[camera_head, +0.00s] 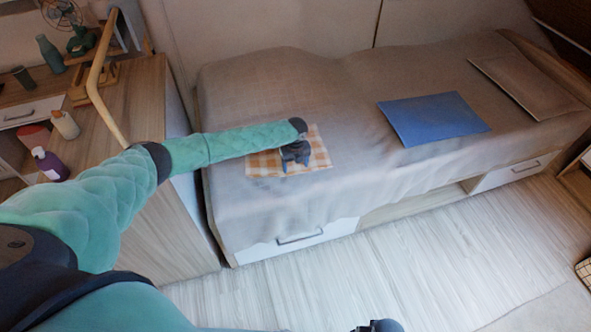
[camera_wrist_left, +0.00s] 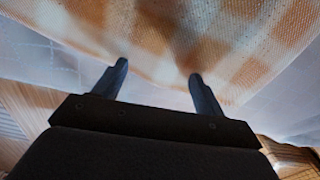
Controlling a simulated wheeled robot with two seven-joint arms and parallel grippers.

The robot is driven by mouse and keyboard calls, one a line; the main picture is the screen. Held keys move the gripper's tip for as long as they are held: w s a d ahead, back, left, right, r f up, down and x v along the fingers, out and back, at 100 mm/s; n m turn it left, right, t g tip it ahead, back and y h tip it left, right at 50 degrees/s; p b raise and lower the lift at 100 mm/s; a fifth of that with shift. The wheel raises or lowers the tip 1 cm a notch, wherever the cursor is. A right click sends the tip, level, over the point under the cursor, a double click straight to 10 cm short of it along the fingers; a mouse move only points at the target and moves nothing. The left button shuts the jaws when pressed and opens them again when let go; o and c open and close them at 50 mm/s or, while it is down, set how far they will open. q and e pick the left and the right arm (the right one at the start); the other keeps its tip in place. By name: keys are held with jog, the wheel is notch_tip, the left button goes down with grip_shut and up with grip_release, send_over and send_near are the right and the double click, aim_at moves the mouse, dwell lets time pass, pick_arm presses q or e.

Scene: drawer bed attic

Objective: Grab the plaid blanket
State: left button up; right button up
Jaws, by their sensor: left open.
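The orange and white plaid blanket (camera_head: 318,150) lies flat on the near left part of the bed in the head view. It fills the upper middle of the left wrist view (camera_wrist_left: 240,45). My left gripper (camera_head: 290,165) is over the blanket and hides part of it. In the left wrist view its two fingers (camera_wrist_left: 158,75) are apart, with the tips at the blanket's near edge. I cannot tell whether they touch the cloth. A dark part at the bottom of the head view seems to be my right gripper (camera_head: 378,326), mostly cut off.
The bed (camera_head: 350,95) has a grey cover, a blue cushion (camera_head: 435,118) and a grey-brown pillow (camera_head: 525,82). White drawers (camera_head: 300,240) are below. A wooden desk (camera_head: 120,110) with bottles stands at left. The floor (camera_head: 430,270) in front is clear.

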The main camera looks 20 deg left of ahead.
pick_arm(q)
grip_shut()
dwell(0.4)
pick_arm(e)
jog(key=shift+f, duration=0.1)
pick_arm(q)
notch_tip(320, 180, up, 6)
jog(key=p, duration=0.4)
jog(key=shift+f, duration=0.1)
notch_tip(320, 180, up, 6)
jog(key=p, duration=0.4)
pick_arm(e)
jog(key=s+d+f, duration=0.2)
jog(key=s+f, duration=0.1)
jog(key=f, duration=0.6)
jog(key=s+d+f, duration=0.3)
jog(key=f, duration=0.7)
jog(key=shift+d+f+t+h, duration=0.15)
jog(key=shift+d+t+h, duration=0.15)
jog(key=shift+t, duration=0.1)
